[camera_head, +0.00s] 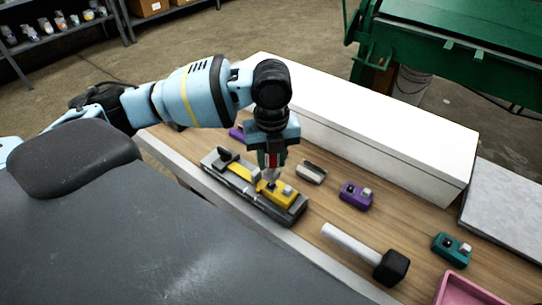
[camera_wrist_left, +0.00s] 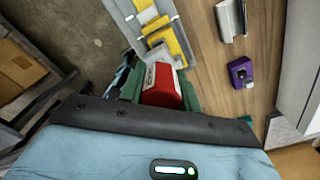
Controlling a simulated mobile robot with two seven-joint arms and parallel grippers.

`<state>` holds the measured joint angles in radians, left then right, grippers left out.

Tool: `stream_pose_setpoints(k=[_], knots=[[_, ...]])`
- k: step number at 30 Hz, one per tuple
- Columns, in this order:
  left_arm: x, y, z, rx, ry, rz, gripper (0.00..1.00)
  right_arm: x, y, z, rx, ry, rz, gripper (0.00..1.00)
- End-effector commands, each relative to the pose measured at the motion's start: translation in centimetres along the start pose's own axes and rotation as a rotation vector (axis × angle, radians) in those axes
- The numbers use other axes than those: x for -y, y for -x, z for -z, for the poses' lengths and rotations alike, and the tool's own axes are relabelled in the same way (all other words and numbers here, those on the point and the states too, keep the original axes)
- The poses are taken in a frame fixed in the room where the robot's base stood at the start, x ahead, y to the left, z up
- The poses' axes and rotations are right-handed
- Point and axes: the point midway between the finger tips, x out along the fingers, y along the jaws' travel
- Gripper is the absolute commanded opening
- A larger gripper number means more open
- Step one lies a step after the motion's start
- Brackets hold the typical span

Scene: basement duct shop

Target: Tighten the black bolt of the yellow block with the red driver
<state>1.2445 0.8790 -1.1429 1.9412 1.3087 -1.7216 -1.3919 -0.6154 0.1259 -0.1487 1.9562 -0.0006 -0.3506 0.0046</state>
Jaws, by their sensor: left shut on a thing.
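My left gripper (camera_head: 271,158) points down over the bench and is shut on the red driver (camera_head: 273,160). The driver's red handle also shows between green fingers in the left wrist view (camera_wrist_left: 161,86). The yellow block (camera_head: 280,194) sits in a dark grey fixture (camera_head: 222,174) on the bench. The driver's lower end is at the yellow block; whether it touches the bolt cannot be told. The black bolt is not clearly visible, perhaps hidden by the driver. My right gripper is not in view.
A purple block (camera_head: 355,196), a teal block (camera_head: 451,249), a black-headed mallet (camera_head: 370,257), a grey metal piece (camera_head: 311,172) and a pink tray (camera_head: 466,291) lie on the wooden bench. A long white box (camera_head: 380,125) stands along its back.

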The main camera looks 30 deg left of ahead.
Motion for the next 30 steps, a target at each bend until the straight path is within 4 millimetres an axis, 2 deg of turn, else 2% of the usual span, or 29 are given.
stream_pose_setpoints(k=[4, 11, 23, 24, 30], knots=[[0.0, 0.1, -0.2, 0.001, -0.060, 0.001, 0.10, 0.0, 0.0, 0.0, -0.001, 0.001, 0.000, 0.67], [0.0, -0.1, -0.2, 0.000, -0.067, 0.001, 0.10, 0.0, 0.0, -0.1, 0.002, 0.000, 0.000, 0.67], [0.0, -1.9, -0.1, -0.001, -0.067, -0.002, 0.10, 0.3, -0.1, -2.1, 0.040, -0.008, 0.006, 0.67], [0.0, -1.8, -0.1, 0.001, -0.066, 0.000, 0.10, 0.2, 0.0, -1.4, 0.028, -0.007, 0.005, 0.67], [0.0, -2.0, -0.2, 0.002, -0.065, 0.002, 0.10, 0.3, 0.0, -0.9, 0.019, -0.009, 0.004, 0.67]])
